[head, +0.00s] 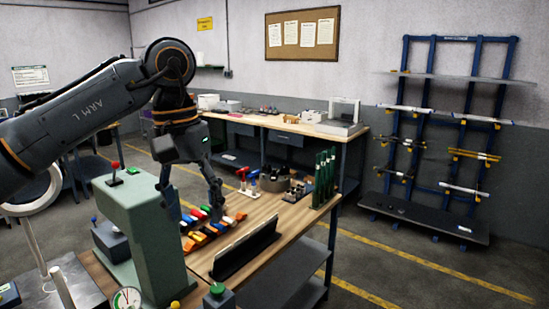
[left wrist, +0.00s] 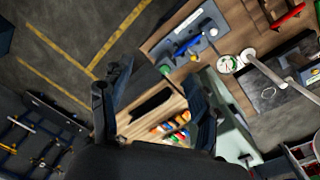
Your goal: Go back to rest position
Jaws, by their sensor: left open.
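My left arm comes in from the left in the head view and bends down at the elbow. Its left gripper (head: 192,198) hangs above the wooden workbench (head: 262,225), over the row of coloured pieces. In the left wrist view the fingers of the left gripper (left wrist: 160,108) are spread apart with nothing between them. Beyond them lie the coloured pieces (left wrist: 175,127) and a dark slanted panel (left wrist: 152,104). My right gripper is not in view.
A green-grey machine (head: 150,235) stands left of the gripper, close to it. The dark slanted panel (head: 246,250) and green upright holders (head: 324,178) stand on the bench. A blue rack (head: 445,130) is at the wall. Floor (head: 400,260) right of the bench is clear.

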